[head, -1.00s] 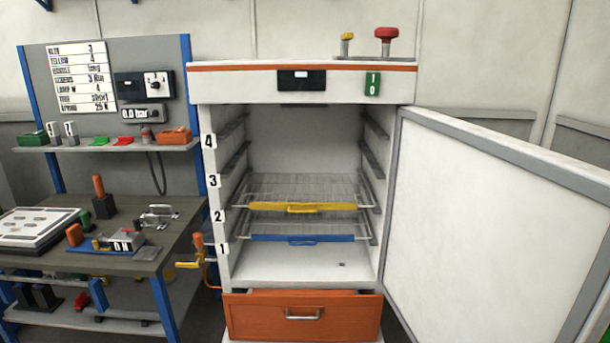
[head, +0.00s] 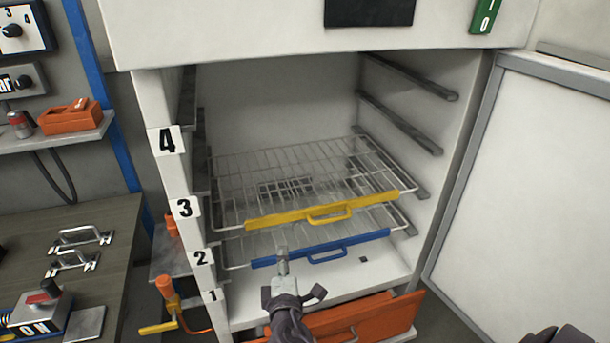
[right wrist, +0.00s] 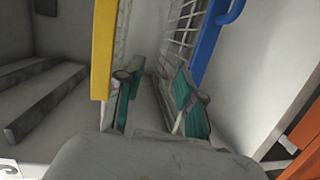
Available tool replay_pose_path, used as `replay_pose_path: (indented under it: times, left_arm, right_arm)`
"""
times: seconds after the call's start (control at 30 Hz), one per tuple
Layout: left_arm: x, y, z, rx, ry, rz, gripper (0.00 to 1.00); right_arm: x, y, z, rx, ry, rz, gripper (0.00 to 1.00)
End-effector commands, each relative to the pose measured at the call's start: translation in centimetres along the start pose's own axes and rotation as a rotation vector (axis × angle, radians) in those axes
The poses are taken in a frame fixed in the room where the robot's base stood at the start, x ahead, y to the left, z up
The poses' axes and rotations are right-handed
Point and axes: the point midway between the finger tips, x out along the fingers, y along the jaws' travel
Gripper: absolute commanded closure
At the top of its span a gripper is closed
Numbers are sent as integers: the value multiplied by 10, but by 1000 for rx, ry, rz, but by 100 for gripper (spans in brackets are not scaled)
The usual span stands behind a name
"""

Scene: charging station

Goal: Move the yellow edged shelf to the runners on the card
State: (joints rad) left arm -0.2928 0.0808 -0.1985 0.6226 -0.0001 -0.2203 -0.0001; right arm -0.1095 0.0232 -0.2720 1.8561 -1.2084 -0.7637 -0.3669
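The yellow edged shelf (head: 300,209), a wire rack with a yellow front bar and handle, sits level in the open cabinet. It appears to rest on the second runners from the bottom. A blue edged shelf (head: 350,244) lies just under it. My right gripper (head: 282,252) is in front of the blue bar's left part, below the yellow bar. In the right wrist view, the gripper (right wrist: 153,88) is open and empty, with the yellow bar (right wrist: 104,45) left and blue bar (right wrist: 208,42) right. The card is out of view now; my left gripper is not visible.
Two empty runner levels show above, at the upper runner (head: 412,76) and lower runner (head: 400,121). Number labels, such as label 4 (head: 168,140) and label 3 (head: 184,208), mark the left edge. The door (head: 530,180) stands open right. An orange drawer (head: 365,318) juts out below.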

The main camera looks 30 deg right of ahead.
Motion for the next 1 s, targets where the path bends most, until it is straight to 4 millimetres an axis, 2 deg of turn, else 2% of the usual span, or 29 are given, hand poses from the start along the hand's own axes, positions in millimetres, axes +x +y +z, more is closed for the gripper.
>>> replay_pose_path:
  times: [0.03,0.1,0.2,0.5,0.6,0.77,1.0]
  left_arm:
    - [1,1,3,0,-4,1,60]
    - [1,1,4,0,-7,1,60]
    - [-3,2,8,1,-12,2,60]
    - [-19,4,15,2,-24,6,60]
    - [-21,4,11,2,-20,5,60]
    - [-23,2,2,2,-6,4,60]
    - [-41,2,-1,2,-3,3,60]
  right_arm:
    - [-2,23,3,-5,-18,51,62]
    - [-4,44,7,-15,-39,95,62]
    - [2,59,9,-22,-52,125,62]
    - [58,68,12,-23,-54,125,62]
    - [71,68,12,-21,-51,124,62]
    - [80,69,12,-20,-51,123,62]
    - [110,79,9,-21,-52,123,62]
